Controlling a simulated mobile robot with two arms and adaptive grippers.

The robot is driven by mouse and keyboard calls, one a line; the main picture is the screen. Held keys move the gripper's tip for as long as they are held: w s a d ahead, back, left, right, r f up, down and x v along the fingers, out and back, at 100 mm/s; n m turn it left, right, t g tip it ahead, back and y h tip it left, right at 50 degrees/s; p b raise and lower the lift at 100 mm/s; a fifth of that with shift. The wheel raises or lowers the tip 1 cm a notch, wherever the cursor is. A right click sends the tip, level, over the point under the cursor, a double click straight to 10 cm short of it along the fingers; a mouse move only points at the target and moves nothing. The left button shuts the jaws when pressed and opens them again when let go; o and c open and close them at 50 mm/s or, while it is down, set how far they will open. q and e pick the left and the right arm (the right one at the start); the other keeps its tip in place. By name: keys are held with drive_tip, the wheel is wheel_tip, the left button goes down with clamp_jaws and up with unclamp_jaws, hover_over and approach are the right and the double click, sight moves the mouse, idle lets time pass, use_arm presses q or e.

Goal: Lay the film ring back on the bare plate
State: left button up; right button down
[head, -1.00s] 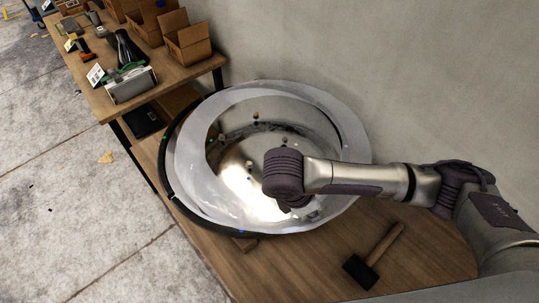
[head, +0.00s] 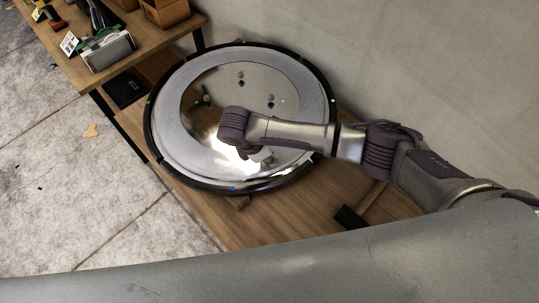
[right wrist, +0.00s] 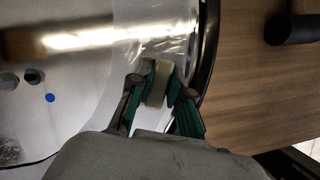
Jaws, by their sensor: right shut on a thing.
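The film ring (head: 170,112) is a pale translucent band. It looks flat and roughly centred on the shiny round plate (head: 222,88), inside the plate's black rim (head: 153,152). In the right wrist view the film ring (right wrist: 152,20) runs along the black rim, with the plate (right wrist: 60,75) bare inside it. My right gripper (head: 255,153) is low over the near part of the ring. In the right wrist view its green-lined fingers (right wrist: 157,88) are shut on a pale tab (right wrist: 158,82) at the ring. Whether the ring touches the plate under the gripper is hidden. My left gripper is out of view.
The plate stands on a wooden table (head: 275,220) against a grey wall (head: 400,60). A mallet (head: 349,216) lies on the table to the right, partly covered. A higher shelf (head: 165,35) with tools and cardboard boxes stands at the upper left.

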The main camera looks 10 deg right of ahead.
drive_tip(key=c, duration=1.1)
unclamp_jaws()
drive_tip(key=v, duration=1.2)
drive_tip(key=shift+s, duration=0.1)
